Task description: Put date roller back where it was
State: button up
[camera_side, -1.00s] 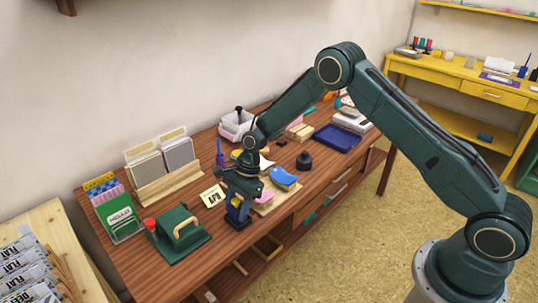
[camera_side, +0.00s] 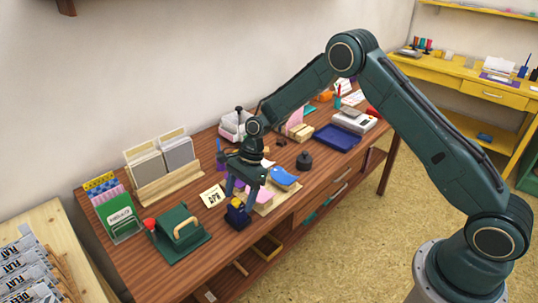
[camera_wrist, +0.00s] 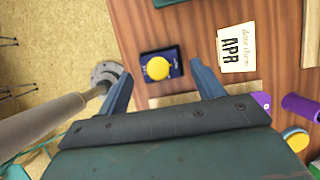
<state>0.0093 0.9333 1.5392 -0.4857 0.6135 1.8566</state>
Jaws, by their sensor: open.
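The date roller, a dark blue block with a round yellow top (camera_wrist: 159,68), stands on the brown wooden bench. It is near the bench's front edge in the side view (camera_side: 237,213). My gripper (camera_side: 241,192) is open just above it, fingers pointing down and apart. In the wrist view the roller lies between and beyond the two spread fingers, and nothing is held. A cream card marked APR (camera_wrist: 237,48) lies on the bench beside the roller; it also shows in the side view (camera_side: 212,196), left of the roller.
A green stamp press (camera_side: 180,234) stands left of the roller. A wooden rack of cards (camera_side: 168,184) is behind it. A black round-based stamp (camera_side: 304,161) and a blue tray (camera_side: 337,138) stand farther right.

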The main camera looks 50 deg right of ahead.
jog(key=v, duration=0.8)
jog(key=shift+r, duration=0.1)
dwell(0.3)
jog(key=s+d+r+n+t+h, duration=0.1)
jog(key=s+d+r+n+t, duration=0.1)
jog(key=s+r+n, duration=0.6)
jog(key=s+d+r+n+t+h, duration=0.1)
jog(key=s+r, duration=0.6)
jog(key=r, duration=0.5)
jog(key=s+d+r+n+t+h, duration=0.1)
jog(key=s+n, duration=0.3)
jog(key=s, duration=0.6)
jog(key=s+d+r+n+t+h, duration=0.1)
jog(key=s+d+n, duration=0.2)
jog(key=s, duration=0.6)
jog(key=shift+s+n+t, duration=0.3)
jog(key=shift+s+n, duration=0.05)
jog(key=shift+n, duration=0.65)
